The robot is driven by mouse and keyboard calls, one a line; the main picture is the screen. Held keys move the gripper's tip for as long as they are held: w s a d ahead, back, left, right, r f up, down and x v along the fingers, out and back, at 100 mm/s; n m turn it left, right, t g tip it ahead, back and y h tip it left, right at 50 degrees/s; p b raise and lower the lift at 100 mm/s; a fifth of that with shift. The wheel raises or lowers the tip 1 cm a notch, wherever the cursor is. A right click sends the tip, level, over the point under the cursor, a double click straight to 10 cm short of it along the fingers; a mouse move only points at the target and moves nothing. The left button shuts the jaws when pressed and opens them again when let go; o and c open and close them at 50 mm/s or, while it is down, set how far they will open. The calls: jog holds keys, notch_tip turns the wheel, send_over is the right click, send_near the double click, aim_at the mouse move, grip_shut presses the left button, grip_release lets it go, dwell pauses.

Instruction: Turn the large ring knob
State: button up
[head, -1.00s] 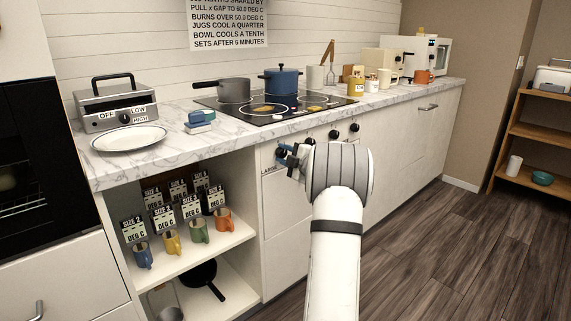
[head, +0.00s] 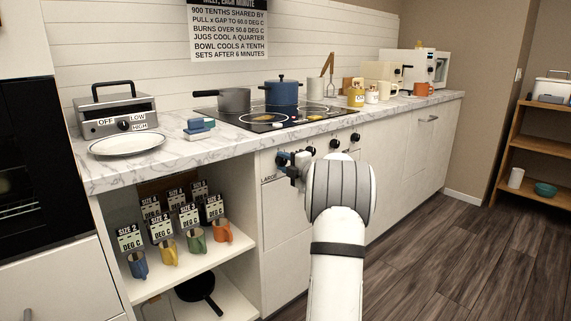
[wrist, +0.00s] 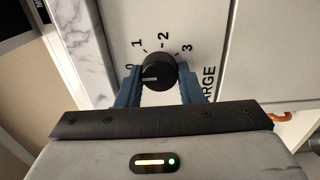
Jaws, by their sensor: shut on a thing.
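The large ring knob (wrist: 159,72) is a round black dial with a white pointer line on the cabinet front. It is marked 0, 1, 2, 3, and part of the word LARGE shows. The pointer lies toward the left, near the 0. My gripper (wrist: 157,84) has one blue finger on each side of the knob and is shut on it. In the head view my gripper (head: 290,161) is at the leftmost knob below the hob, above the LARGE label. My wrist partly covers the front there.
More black knobs (head: 334,143) sit to the right on the same front. Above is the hob (head: 270,119) with a grey saucepan (head: 234,100) and a blue pot (head: 282,92). An open shelf (head: 190,262) with several mugs is at lower left.

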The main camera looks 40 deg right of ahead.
jog(key=o, duration=1)
jog(key=shift+c, duration=0.2)
jog(key=s+p, duration=0.1)
jog(key=s, duration=0.6)
jog(key=shift+s+d+p, duration=0.3)
jog(key=shift+s+p, duration=0.1)
